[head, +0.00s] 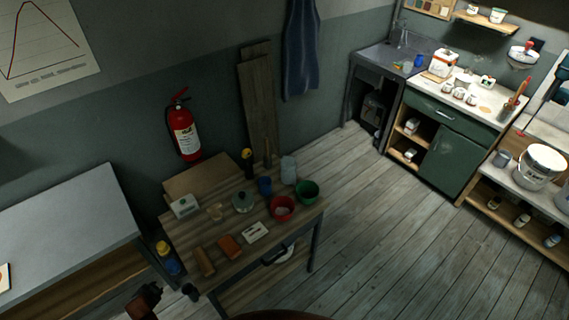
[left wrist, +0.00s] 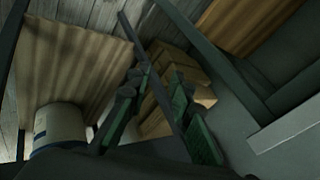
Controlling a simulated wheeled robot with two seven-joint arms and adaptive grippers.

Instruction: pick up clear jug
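A pale, see-through vessel (head: 289,170) stands upright at the back of the wooden worktable (head: 185,238), beside a blue cup; it may be the clear jug. A small clear cup (head: 216,212) stands on the same table further left. A clear glass vessel (head: 403,40) also stands on the dark sink unit at the far back. No jug can be made out in the left wrist view. There my left gripper (left wrist: 160,100) shows two green-padded fingers spread apart, with nothing seen between them. My right gripper is not in view.
A red bowl (head: 282,208), green bowl (head: 308,191), lidded pot (head: 243,202) and brown blocks crowd the worktable. A grey table (head: 70,220) stands left. The plank floor (head: 375,220) to the right is clear. Cardboard boxes (left wrist: 195,92) and a white bucket (left wrist: 58,127) lie beyond my left fingers.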

